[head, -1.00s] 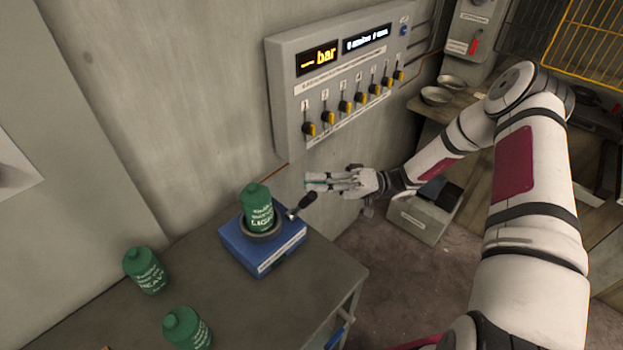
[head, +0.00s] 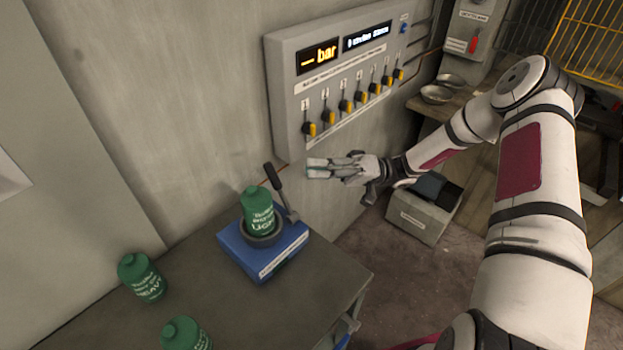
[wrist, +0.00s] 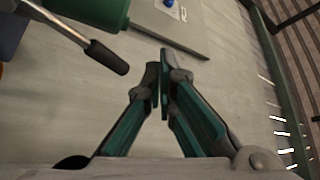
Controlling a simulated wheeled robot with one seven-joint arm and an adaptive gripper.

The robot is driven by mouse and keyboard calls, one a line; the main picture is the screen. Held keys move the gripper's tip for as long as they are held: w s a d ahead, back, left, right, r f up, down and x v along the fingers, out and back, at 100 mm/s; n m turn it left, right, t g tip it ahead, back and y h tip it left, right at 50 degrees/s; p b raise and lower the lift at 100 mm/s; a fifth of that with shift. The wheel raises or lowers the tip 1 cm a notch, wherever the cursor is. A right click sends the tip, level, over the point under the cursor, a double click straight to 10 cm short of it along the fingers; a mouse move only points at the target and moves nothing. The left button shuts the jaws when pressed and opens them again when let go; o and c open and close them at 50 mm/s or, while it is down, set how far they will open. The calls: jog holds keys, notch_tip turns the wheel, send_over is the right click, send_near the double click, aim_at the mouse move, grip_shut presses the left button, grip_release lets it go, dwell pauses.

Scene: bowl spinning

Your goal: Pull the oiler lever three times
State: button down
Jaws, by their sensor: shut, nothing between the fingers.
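The oiler is a blue box (head: 262,262) on the table, with a green bottle (head: 258,208) labelled LIGHT standing upright in its round cup. Its lever (head: 280,190) has a black handle and now stands up steeply at the right side of the bottle. My gripper (head: 312,168) is just right of the lever's handle in the head view and appears apart from it. In the wrist view my gripper (wrist: 160,75) is shut and empty, and the lever handle (wrist: 107,57) lies to the left of the fingertips, with a gap between.
Two more green bottles (head: 142,277) (head: 186,334) stand on the grey table (head: 235,310). A wall panel (head: 350,80) with several yellow-tipped levers and displays hangs behind my gripper. A grey box (head: 420,215) sits on the floor below my forearm.

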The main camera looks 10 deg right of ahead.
jog(key=b+v, duration=0.2)
jog(key=v, duration=0.6)
jog(key=shift+d+r, duration=0.15)
jog(key=shift+d, duration=0.05)
dwell(0.5)
